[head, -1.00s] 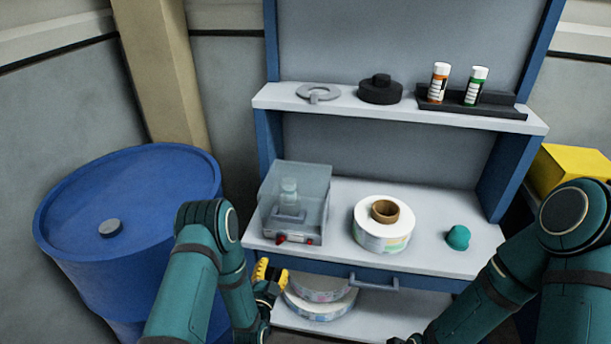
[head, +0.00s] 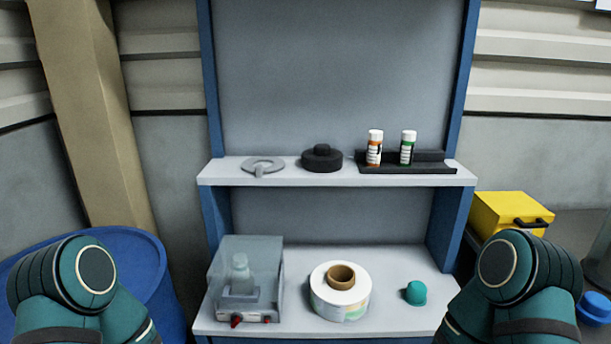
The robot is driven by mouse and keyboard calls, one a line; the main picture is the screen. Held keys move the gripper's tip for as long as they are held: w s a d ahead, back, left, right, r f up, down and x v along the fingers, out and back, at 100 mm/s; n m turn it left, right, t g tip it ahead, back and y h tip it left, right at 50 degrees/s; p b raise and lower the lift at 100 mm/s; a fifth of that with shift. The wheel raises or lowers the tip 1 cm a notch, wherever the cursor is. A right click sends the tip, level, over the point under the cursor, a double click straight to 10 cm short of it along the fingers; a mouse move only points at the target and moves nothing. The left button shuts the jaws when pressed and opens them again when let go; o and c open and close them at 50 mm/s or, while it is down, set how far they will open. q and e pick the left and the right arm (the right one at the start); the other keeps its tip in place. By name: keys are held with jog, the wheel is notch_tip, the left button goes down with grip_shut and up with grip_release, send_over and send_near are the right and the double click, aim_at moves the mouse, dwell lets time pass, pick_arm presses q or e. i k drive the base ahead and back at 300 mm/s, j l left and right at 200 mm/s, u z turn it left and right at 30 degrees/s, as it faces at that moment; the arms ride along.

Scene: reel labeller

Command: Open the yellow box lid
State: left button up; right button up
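The yellow box (head: 505,212) stands at the right, beyond the right side of the blue-framed shelf unit. Its lid looks closed, and a dark handle (head: 533,222) shows on its front. My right arm's teal joint covers part of the area just below the box. Neither gripper shows in the head view; only the upper parts of both my arms are visible at the lower left and lower right.
The workbench (head: 400,318) holds a clear-covered device (head: 270,262), a label reel (head: 338,302) and a teal knob-like object (head: 415,293). Bottles (head: 375,148) stand on the upper shelf (head: 225,172). A blue drum (head: 150,262) is at left; a blue object (head: 594,307) is at far right.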

aim_at(517, 207)
jog(key=z, duration=1.4)
